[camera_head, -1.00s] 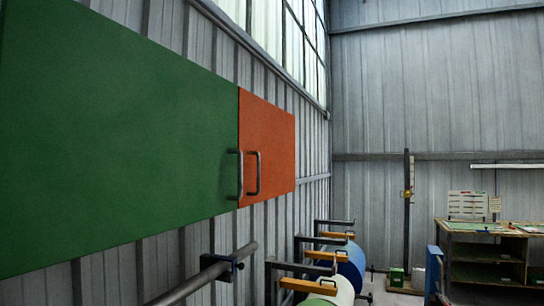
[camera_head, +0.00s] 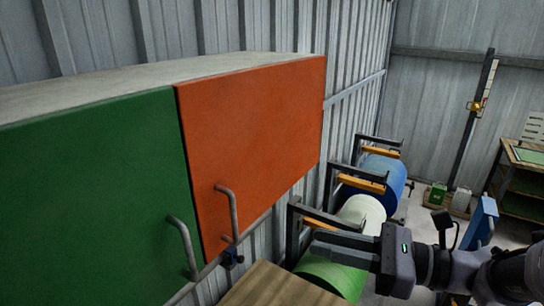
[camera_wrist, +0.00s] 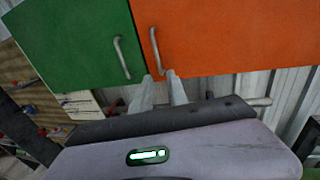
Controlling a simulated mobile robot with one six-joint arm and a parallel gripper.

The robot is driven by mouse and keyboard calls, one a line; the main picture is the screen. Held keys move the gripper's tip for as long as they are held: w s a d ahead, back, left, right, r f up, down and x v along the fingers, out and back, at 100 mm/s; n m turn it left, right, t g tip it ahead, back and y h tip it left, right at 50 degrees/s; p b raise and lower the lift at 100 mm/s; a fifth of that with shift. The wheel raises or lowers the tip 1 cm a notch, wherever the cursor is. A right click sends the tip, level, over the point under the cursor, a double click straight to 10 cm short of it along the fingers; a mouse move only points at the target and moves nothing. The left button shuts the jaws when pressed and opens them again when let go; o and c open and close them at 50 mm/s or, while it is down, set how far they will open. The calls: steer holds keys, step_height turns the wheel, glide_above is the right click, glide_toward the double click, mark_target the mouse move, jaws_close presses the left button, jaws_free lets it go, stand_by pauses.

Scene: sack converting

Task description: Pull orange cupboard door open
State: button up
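The orange cupboard door (camera_head: 265,140) is closed, flush beside the green door (camera_head: 95,205). Its grey bar handle (camera_head: 232,211) stands near its lower left corner. In the wrist view the orange door (camera_wrist: 230,35) fills the upper right, and its handle (camera_wrist: 156,50) hangs just beyond my fingertips. My gripper (camera_head: 314,238) is to the right of the handle in the head view, clearly apart from it, with its fingers pointing left. The wrist view shows my gripper (camera_wrist: 160,77) with its two pale fingers apart and nothing between them.
The green door's handle (camera_head: 183,246) is close to the left of the orange one. A wooden surface (camera_head: 275,286) lies below the cupboard. Racks with a white roll (camera_head: 361,212), a blue roll (camera_head: 383,175) and a green roll (camera_head: 335,274) stand along the wall. A workbench (camera_head: 522,180) is far right.

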steer(key=r, duration=0.1)
steer(key=p, duration=0.4)
glide_toward(236, 219)
steer(key=x, duration=0.9)
steer(key=shift+a, duration=0.15)
steer(key=shift+w+a+f, duration=0.1)
steer(key=shift+w+a, duration=0.3)
steer(key=shift+a, duration=0.15)
jaws_close()
